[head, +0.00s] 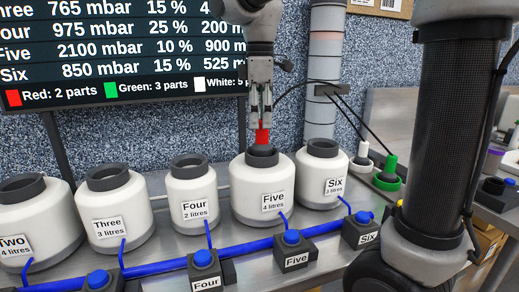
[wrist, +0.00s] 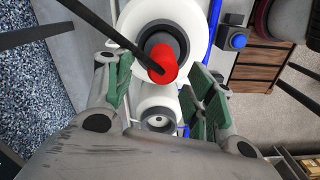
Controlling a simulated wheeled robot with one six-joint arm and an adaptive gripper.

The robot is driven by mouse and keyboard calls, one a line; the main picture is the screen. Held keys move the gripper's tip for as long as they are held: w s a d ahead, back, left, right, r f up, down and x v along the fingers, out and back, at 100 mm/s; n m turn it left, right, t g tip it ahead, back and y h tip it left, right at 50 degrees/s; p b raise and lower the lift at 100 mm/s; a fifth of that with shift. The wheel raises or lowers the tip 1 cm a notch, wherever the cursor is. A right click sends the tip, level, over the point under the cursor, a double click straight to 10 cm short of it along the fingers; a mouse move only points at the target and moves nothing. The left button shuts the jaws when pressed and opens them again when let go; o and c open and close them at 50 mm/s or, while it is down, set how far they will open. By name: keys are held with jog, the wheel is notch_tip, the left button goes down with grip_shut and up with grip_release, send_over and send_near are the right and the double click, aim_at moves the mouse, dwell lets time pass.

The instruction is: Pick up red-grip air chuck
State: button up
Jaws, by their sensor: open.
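The red-grip air chuck (head: 262,136) stands upright at the dark mouth of the white vessel labelled Five (head: 263,190). My gripper (head: 261,118) is directly above it, pointing down, with the fingertips close to the red grip's top. In the wrist view the red grip (wrist: 163,65) lies between the two green-padded fingers of my gripper (wrist: 164,92), toward the far side. The fingers are open, with visible gaps on both sides of the grip. A black hose crosses the wrist view to the red grip. The chuck's lower end is hidden in the vessel mouth.
White vessels Four (head: 193,195) and Six (head: 322,178) stand close on either side. A blue pipe (head: 235,250) with valves runs in front. White (head: 362,160) and green (head: 389,175) chucks stand at right. Black hoses hang from a bracket (head: 333,89) near my gripper.

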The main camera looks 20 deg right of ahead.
aim_at(261, 132)
notch_tip(261, 132, down, 5)
jog(key=shift+d+r, duration=0.15)
grip_shut()
jog(key=shift+r, duration=0.1)
